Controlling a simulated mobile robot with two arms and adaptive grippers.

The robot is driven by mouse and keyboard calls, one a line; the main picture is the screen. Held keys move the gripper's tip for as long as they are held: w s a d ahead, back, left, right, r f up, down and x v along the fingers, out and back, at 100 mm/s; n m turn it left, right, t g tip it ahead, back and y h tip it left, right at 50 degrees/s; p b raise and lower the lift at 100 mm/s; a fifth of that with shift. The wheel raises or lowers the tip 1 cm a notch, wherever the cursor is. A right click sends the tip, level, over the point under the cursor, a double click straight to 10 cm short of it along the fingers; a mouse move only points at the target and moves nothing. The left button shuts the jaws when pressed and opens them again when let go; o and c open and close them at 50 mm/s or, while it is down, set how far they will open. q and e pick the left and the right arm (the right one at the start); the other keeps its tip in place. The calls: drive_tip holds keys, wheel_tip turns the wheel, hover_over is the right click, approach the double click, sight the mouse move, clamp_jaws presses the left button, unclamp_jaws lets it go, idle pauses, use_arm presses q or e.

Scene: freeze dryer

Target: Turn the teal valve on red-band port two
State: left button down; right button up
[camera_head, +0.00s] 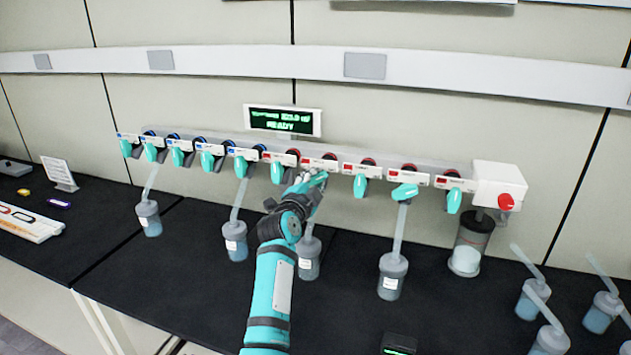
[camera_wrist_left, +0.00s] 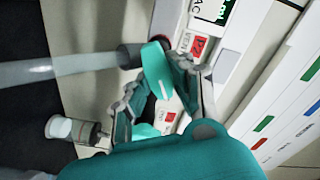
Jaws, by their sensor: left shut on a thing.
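The manifold (camera_head: 240,148) on the bench carries a row of teal valves, blue-band ports on the left and red-band ports on the right. My left gripper (camera_head: 320,178) is at the second red-band port (camera_head: 322,160) and hides most of its valve. In the left wrist view, the teal valve (camera_wrist_left: 157,68) lies between the fingers of my left gripper (camera_wrist_left: 158,80), which is shut on it. A red label reading like R2 (camera_wrist_left: 201,46) is beside it. My right gripper is not in view.
Neighbouring red-band valves hang down at left (camera_head: 277,172) and right (camera_head: 360,186); another (camera_head: 404,191) lies sideways. A flask (camera_head: 309,262) stands below my gripper. Another flask (camera_head: 392,278) hangs to the right. A display (camera_head: 283,121) reads READY. Loose flasks (camera_head: 532,300) stand at right.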

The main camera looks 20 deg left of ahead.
use_arm(q)
drive_tip(key=shift+n, duration=0.4)
drive_tip(key=n, duration=0.2)
drive_tip(key=shift+n+p, duration=0.35)
drive_tip(key=shift+n, duration=0.05)
drive_tip(key=n, duration=0.3)
drive_tip(key=shift+n+p, duration=0.3)
drive_tip(key=shift+p, duration=0.1)
drive_tip(key=n+p, duration=0.1)
drive_tip(key=n, duration=0.5)
drive_tip(key=shift+a, duration=0.1)
drive_tip(key=n+p, duration=0.1)
drive_tip(key=n, duration=0.4)
drive_tip(key=shift+p, duration=0.3)
drive_tip(key=n+p, duration=0.1)
drive_tip(key=n, duration=0.3)
drive_tip(key=shift+a, duration=0.1)
